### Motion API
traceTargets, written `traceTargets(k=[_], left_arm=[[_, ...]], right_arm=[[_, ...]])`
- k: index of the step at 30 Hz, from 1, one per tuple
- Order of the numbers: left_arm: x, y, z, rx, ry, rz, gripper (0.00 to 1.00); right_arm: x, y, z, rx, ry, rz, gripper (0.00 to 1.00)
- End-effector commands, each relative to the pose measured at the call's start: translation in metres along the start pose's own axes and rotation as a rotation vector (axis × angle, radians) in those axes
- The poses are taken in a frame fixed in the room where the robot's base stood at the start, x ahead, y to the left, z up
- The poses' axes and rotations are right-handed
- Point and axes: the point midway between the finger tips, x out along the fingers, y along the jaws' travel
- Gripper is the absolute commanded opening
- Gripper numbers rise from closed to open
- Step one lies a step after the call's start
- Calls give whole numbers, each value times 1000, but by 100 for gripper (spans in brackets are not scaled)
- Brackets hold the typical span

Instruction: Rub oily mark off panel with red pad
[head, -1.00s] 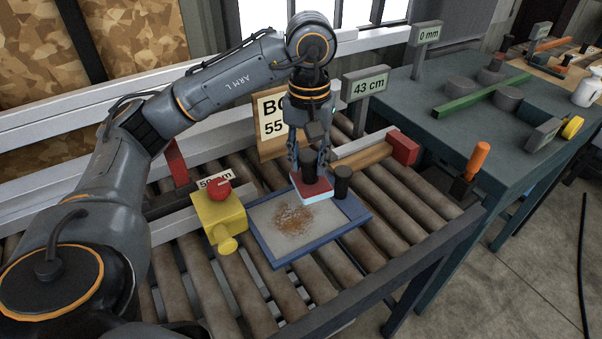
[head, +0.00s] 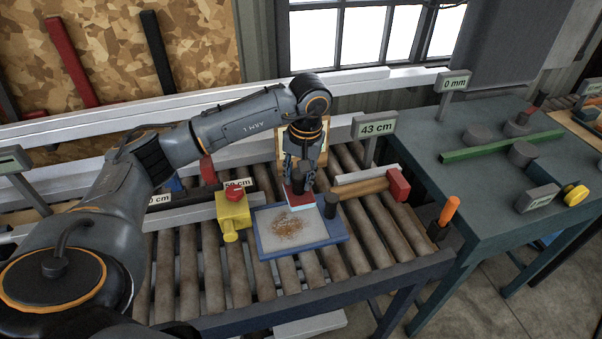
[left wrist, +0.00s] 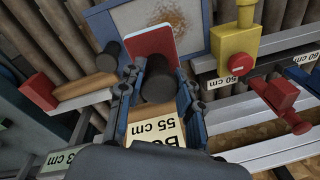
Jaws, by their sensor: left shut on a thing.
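The panel (head: 264,241) is a light plate in a blue frame, lying on the rollers. The oily mark (head: 290,227) is a brown, speckled smear near its middle; part of it shows in the left wrist view (left wrist: 172,16). My left gripper (head: 298,180) is shut on the black handle of the red pad (head: 297,190). The pad has a pale blue underside and is at the panel's far edge, beyond the mark. The left wrist view shows the red pad (left wrist: 147,42) and its handle between the fingers. I cannot tell whether the pad touches the panel. My right gripper is not in view.
A black post (head: 330,206) stands close to the pad's right. A yellow block (head: 232,212) with a red knob is left of the panel. A wooden-handled mallet (head: 362,188) and a "43 cm" sign (head: 375,127) are behind right. Rollers in front are bare.

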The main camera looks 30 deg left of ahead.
Motion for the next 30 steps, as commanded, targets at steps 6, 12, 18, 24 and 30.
traceTargets(k=[6,12,18,24,30], left_arm=[[0,0,0,-1,1,2,0],[2,0,0,-1,2,16,0],[19,2,1,0,1,15,0],[39,4,2,0,0,14,0],[59,6,2,0,0,15,0]], right_arm=[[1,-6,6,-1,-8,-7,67],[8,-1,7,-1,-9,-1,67],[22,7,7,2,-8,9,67],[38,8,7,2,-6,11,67],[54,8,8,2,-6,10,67]])
